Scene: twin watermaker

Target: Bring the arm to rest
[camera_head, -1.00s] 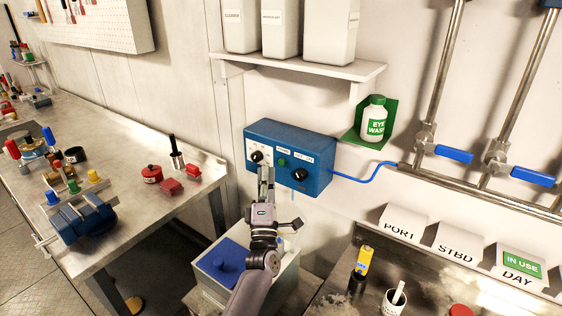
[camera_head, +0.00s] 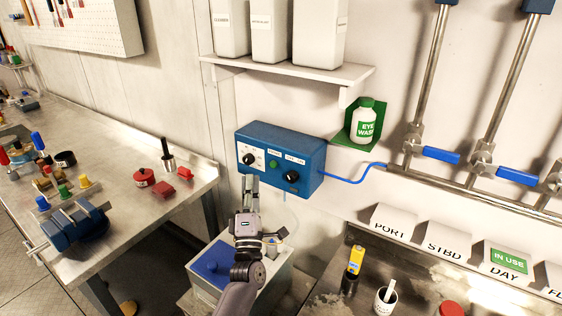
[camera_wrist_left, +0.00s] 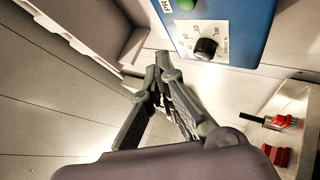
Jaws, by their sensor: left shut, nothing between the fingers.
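My left gripper (camera_head: 251,180) is in front of the wall, just below the blue control box (camera_head: 305,160). Its fingers are together and empty, pointing up toward the box. In the left wrist view the fingers (camera_wrist_left: 163,68) close toward each other, apart from the box and its black dial knob (camera_wrist_left: 206,48). In the head view the left knob (camera_head: 248,158) sits on a white scale plate just above the fingertips. A second black knob (camera_head: 291,177) is to the right, with a green button (camera_head: 273,164) between. My right gripper is not in view.
A grey case with a blue lid (camera_head: 215,262) stands below my left arm. A metal workbench (camera_head: 130,205) with a vise and red items is at left. A shelf (camera_head: 290,70) with white containers hangs above. Blue-handled valves (camera_head: 441,155) are at right.

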